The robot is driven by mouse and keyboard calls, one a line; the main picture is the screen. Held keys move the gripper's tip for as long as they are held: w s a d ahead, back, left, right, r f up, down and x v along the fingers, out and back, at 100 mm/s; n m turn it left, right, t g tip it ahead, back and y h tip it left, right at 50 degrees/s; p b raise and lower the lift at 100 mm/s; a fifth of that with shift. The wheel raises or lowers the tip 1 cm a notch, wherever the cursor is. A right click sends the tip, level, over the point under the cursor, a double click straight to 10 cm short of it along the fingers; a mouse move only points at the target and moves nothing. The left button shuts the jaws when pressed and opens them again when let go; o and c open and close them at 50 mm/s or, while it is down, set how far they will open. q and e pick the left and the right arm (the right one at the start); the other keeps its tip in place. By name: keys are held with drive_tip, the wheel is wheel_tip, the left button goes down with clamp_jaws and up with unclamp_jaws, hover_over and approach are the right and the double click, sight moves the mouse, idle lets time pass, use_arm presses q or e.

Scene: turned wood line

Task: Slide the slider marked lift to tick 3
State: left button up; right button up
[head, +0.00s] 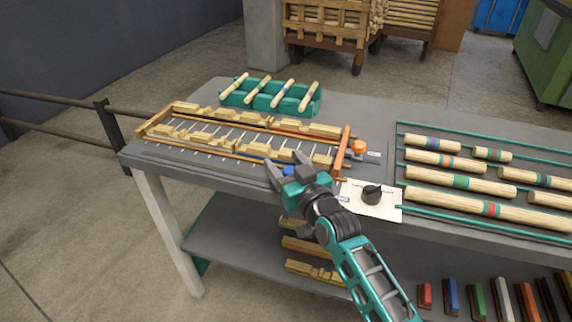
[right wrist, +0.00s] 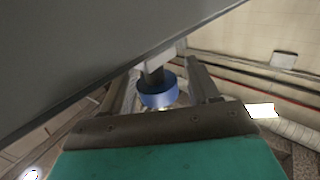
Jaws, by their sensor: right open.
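A blue slider knob (head: 288,171) sits at the front edge of the table, in front of the wooden rack. It also shows in the right wrist view as a blue round cap (right wrist: 158,94) on a grey stem. My right gripper (head: 287,163) is open with its fingers on either side of the blue knob; I cannot tell whether they touch it. An orange knob (head: 358,147) stands at the rack's right end beside a small white label. The word lift and the tick numbers are too small to read. My left gripper is out of view.
A black rotary knob (head: 372,195) on a white plate is just right of my gripper. Striped wooden rods (head: 460,181) lie between green rails at right. A green holder (head: 270,97) with several rods stands at the back. Wooden blocks lie on the lower shelf.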

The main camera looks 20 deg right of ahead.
clamp_jaws()
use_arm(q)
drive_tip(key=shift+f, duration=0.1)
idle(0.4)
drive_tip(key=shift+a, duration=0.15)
